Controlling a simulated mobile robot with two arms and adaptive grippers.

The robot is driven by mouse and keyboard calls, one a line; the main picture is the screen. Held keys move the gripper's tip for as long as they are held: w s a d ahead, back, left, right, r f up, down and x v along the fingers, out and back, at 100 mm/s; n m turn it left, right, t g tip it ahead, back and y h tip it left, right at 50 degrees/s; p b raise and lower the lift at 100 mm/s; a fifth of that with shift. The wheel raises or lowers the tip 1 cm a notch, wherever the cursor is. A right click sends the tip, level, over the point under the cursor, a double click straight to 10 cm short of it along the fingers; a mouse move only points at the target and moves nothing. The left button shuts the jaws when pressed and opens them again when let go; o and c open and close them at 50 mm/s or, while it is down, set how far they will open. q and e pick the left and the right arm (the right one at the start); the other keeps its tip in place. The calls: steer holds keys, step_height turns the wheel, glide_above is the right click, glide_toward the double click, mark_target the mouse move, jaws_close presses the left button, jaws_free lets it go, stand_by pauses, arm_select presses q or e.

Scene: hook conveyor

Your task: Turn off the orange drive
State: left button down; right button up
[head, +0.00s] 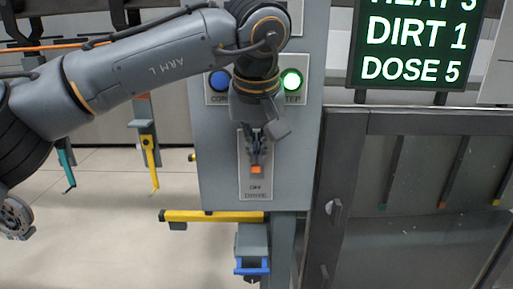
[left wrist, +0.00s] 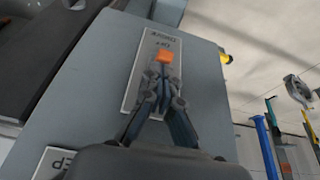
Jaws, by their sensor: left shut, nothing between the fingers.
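The orange drive switch (head: 257,169) is a small orange lever on a light plate (head: 246,178) low on the grey control box. The plate reads OFF below the lever and DRIVE at the bottom; its upper part is hidden behind my gripper in the head view. My left gripper (head: 256,160) is shut and empty, with its fingertips right at the orange lever. In the left wrist view the orange lever (left wrist: 165,57) shows just beyond the closed fingertips (left wrist: 161,74). I cannot tell whether they touch. My right gripper is not in view.
A blue button (head: 220,81) and a lit green button (head: 291,79) sit above the switch, partly behind my arm. A yellow bar (head: 213,216) juts out below the box. Hooks with a teal tool (head: 66,165) and a yellow tool (head: 151,160) hang at left. A dark cabinet (head: 425,125) stands right.

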mark_target(256, 168)
arm_select(q)
steer(key=shift+f+t+b, duration=0.3)
steer(key=shift+t+b, duration=0.1)
steer(key=shift+b, duration=0.2)
steer(key=shift+s+r+t+b, duration=0.1)
steer(key=shift+s+t+b, duration=0.15)
steer(key=shift+t+b, duration=0.15)
steer(key=shift+f+t+b, duration=0.2)
steer(key=shift+t+b, duration=0.4)
steer(key=shift+b, duration=0.15)
steer(key=shift+s+f+b, duration=0.1)
steer(key=shift+s+b, duration=0.05)
steer(key=shift+b, duration=0.4)
steer(key=s+f+t+b, duration=0.1)
steer(key=t+b, duration=0.1)
steer(key=b, duration=0.2)
steer(key=f+t+b, duration=0.1)
steer(key=t+b, duration=0.1)
steer(key=b, duration=0.3)
steer(key=shift+s+f, duration=0.1)
steer(key=shift+s, duration=0.3)
steer(key=shift+w+r+p, duration=0.15)
steer(key=shift+r+p, duration=0.15)
steer(key=shift+r, duration=0.1)
